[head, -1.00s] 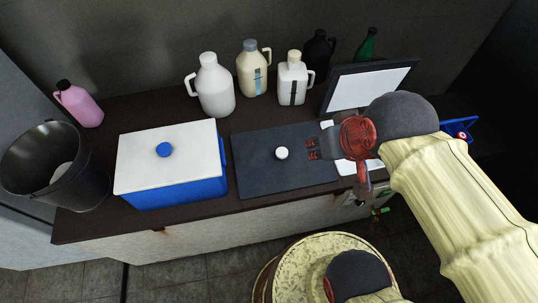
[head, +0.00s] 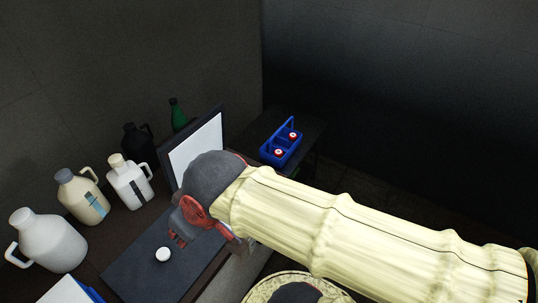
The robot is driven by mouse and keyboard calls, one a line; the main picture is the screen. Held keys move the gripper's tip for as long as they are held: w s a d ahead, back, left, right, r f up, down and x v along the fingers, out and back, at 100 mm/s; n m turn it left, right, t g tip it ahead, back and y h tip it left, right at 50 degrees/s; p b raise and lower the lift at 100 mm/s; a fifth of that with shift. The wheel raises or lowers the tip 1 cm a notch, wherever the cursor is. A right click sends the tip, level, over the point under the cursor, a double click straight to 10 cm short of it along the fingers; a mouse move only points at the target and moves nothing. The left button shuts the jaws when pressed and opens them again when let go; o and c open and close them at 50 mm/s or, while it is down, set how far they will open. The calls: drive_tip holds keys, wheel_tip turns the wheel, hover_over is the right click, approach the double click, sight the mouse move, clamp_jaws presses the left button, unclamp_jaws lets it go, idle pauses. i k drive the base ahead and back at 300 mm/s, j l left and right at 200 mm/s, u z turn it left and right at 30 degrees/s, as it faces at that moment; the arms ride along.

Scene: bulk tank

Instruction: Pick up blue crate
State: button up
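The blue crate (head: 268,154) is a small open carrier with a raised handle. It sits on a dark surface (head: 312,132) beyond the right end of the counter, at the upper middle of the head view. Two things with red and white tops stand in it. My gripper (head: 176,240) is well to the left of the crate and nearer, above the dark mat on the counter. Its fingers point down and left, small and dark in the picture. I cannot tell how far they are apart, and nothing shows held between them.
A framed white panel (head: 196,150) stands between the jugs and the crate. White (head: 48,240), cream (head: 82,197) and square white (head: 129,182) jugs line the counter's back. A white round cap (head: 162,254) lies on the dark mat (head: 128,272). Dark walls close off behind.

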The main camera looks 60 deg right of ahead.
sight(279, 140)
drive_tip(key=z, duration=1.85)
drive_tip(key=i+l+u, duration=0.1)
drive_tip(key=u, duration=0.9)
drive_tip(key=i+l+u, duration=0.2)
drive_tip(key=l+u, duration=0.25)
drive_tip(key=l, duration=0.25)
drive_tip(key=l+u, duration=0.4)
drive_tip(key=l, duration=0.3)
drive_tip(key=l+u, duration=0.45)
drive_tip(key=l, duration=0.85)
drive_tip(key=k+l, duration=0.15)
drive_tip(key=l, duration=0.4)
drive_tip(key=l+u, duration=0.1)
drive_tip(key=l, duration=0.5)
drive_tip(key=k+l, duration=0.15)
drive_tip(key=l, duration=0.4)
drive_tip(key=k+l, duration=0.1)
drive_tip(key=l, duration=0.45)
drive_tip(key=l+u, duration=0.1)
drive_tip(key=l, duration=0.45)
drive_tip(key=i+j, duration=0.1)
drive_tip(key=j, duration=0.65)
